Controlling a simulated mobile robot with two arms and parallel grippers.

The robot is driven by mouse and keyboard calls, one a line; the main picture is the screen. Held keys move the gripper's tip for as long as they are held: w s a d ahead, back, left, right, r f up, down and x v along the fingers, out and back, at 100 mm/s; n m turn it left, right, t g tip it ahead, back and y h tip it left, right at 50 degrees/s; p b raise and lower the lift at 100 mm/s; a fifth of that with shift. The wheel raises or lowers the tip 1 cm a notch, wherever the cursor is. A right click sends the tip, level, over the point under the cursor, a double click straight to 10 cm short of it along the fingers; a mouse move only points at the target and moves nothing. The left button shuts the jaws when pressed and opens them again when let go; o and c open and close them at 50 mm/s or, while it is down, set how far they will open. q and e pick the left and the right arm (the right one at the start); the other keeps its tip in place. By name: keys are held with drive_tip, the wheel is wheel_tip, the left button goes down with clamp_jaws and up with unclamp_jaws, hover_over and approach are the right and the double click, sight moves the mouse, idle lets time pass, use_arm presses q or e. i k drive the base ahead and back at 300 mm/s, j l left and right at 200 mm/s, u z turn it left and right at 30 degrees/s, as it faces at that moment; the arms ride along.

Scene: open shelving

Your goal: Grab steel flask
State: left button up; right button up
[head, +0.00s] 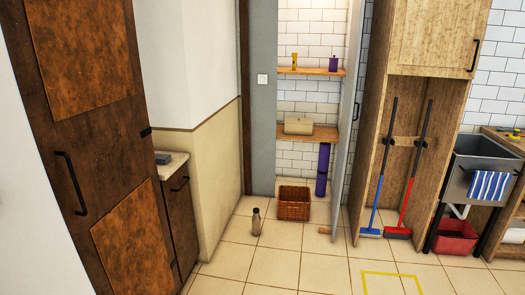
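The steel flask (256,222) appears to be the small upright bottle on the tiled floor, with a dull grey-beige body and a dark cap. It stands left of a brown wicker basket (294,203), apart from it. Neither of my grippers shows in the head view, and nothing is seen touching the flask.
A brown wooden door (100,140) and low cabinet (178,215) line the left. Shelves (310,131) stand in the alcove behind the flask. A blue broom (381,175) and red broom (410,180) lean in a wooden cabinet. The front floor is clear, with a yellow marking (393,274).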

sight(256, 225)
drive_tip(key=i, duration=2.3)
